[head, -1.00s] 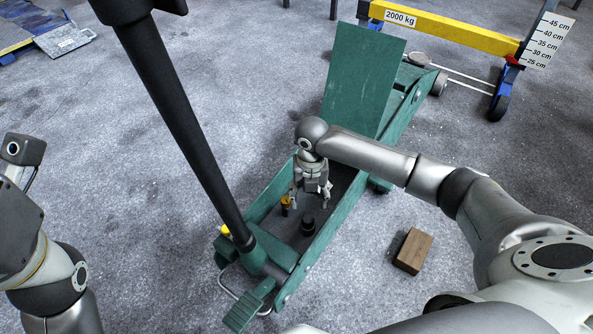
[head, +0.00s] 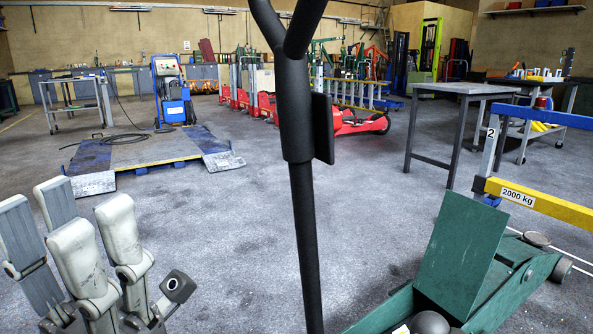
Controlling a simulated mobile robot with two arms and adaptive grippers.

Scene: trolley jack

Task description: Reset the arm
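The green trolley jack (head: 510,293) is at the lower right, with its front end and round saddle (head: 537,239) in view. A green plate (head: 465,255) stands tilted up over its frame. The black jack handle (head: 304,210) rises through the middle of the view and forks at the top. The handle's base and the jack's rear are out of view. My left gripper (head: 66,225) is at the lower left, fingers pointing up, open and empty, apart from the handle.
A yellow beam marked 2000 kg (head: 545,205) with a blue frame stands right of the jack. A grey table (head: 468,88) is behind it. A low blue and yellow ramp platform (head: 150,157) lies at the left. The floor between is clear.

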